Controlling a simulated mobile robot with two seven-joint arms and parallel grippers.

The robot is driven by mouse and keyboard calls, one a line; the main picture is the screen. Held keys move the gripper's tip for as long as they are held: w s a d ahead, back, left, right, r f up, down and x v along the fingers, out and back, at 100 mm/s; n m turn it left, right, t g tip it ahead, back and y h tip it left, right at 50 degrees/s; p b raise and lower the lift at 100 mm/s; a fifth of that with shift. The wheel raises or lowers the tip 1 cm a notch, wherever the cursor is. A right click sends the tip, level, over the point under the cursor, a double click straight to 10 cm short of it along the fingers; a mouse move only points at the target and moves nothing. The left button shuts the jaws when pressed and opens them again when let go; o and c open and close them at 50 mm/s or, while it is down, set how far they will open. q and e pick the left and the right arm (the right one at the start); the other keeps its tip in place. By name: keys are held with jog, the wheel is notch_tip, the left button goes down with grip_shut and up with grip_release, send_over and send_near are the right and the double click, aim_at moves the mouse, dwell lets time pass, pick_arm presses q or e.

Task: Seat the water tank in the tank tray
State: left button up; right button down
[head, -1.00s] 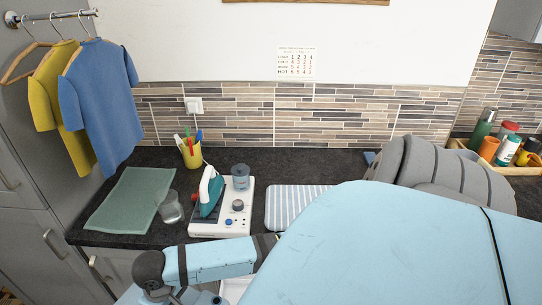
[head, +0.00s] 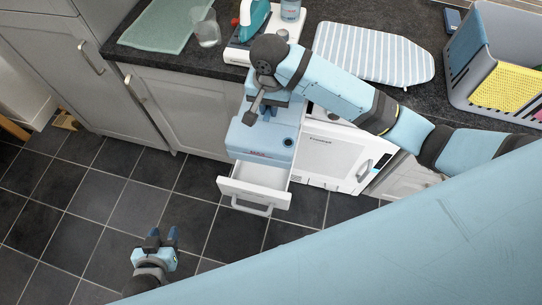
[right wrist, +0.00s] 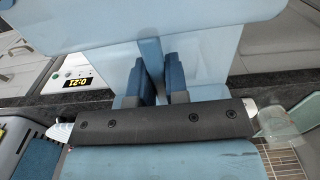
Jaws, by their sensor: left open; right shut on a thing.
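The water tank (head: 259,143) is a light blue box with a small dark cap on top, in the head view below the counter edge. My right gripper (head: 268,108) is shut on it from above. In the right wrist view the dark blue fingers (right wrist: 156,85) are close together, with a blue strip between them. The tank tray (head: 232,187) is a white drawer with a front handle, pulled out low to the floor. The tank overlaps its rear part in the picture; I cannot tell whether they touch. My left gripper (head: 162,238) is open and empty over the floor tiles.
A white appliance (head: 335,150) with a door stands right of the tank. The dark counter above holds a glass (head: 206,30), an iron (head: 252,18), a striped ironing board (head: 372,55) and a grey basket (head: 505,75). Grey cupboards flank the left. The tiled floor (head: 120,200) is clear.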

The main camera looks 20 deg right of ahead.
jog(key=shift+w+a+f, duration=0.1)
jog(key=shift+a+f, duration=0.2)
notch_tip(320, 180, down, 19)
jog(key=shift+f, duration=0.1)
jog(key=c, duration=1.1)
grip_release()
jog(key=shift+f, duration=0.1)
jog(key=shift+b, duration=0.3)
notch_tip(320, 180, up, 12)
jog(key=shift+r, duration=0.15)
